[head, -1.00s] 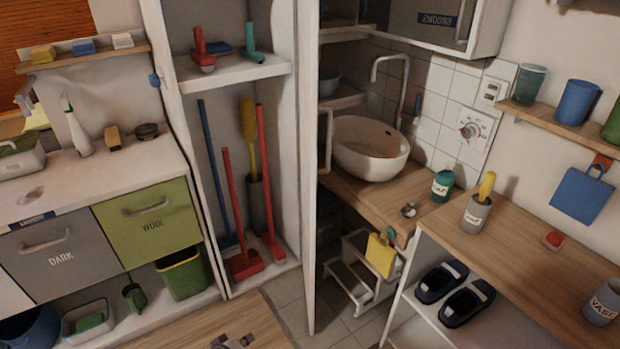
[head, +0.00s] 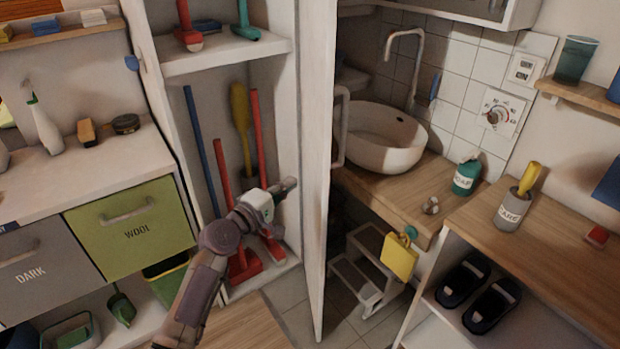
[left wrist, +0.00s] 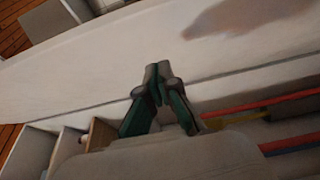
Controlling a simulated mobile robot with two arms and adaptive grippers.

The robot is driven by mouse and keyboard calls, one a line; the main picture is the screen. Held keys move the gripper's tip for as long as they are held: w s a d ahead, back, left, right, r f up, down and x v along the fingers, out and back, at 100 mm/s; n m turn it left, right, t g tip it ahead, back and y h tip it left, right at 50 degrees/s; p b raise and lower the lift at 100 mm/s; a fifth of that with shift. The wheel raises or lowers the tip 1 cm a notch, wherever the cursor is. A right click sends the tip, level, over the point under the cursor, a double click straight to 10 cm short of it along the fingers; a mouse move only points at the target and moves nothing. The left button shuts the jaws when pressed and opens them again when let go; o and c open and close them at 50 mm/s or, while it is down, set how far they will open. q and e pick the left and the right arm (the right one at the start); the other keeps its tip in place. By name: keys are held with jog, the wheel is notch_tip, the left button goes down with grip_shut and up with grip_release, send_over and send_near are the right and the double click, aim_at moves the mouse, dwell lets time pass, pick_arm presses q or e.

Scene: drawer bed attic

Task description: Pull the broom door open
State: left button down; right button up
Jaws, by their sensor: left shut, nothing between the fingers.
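The broom door (head: 316,230) is a tall white panel, standing open and seen nearly edge-on in the head view. Its bar handle (head: 342,125) is on the right face, away from the brooms. My left gripper (head: 288,186) is shut and empty, in front of the open cabinet on the door's inner side, with its tips pointing toward that face. In the left wrist view the shut fingers (left wrist: 157,75) are in front of a broad white surface with a shadow on it. Whether they touch the door is unclear. My right gripper is out of view.
The cabinet holds a blue pole (head: 203,150), a yellow broom (head: 242,125) and red-handled tools (head: 258,135). Right of the door are a basin (head: 378,140), a step stool (head: 362,270) and a wooden counter (head: 560,255). A green drawer (head: 130,220) is at left.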

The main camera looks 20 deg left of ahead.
aim_at(319, 172)
pick_arm(q)
jog(key=w+d+p, duration=0.1)
jog(key=w+d, duration=0.2)
jog(key=shift+w+d, duration=0.25)
jog(key=shift+d, duration=0.15)
jog(key=shift+w+d, duration=0.1)
jog(key=shift+d, duration=0.1)
jog(key=shift+w, duration=0.1)
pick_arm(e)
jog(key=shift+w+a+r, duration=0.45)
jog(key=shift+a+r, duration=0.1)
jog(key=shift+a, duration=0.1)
pick_arm(q)
jog(key=shift+d, duration=0.15)
jog(key=w+d, duration=0.3)
jog(key=d, duration=0.4)
jog(key=shift+w, duration=0.25)
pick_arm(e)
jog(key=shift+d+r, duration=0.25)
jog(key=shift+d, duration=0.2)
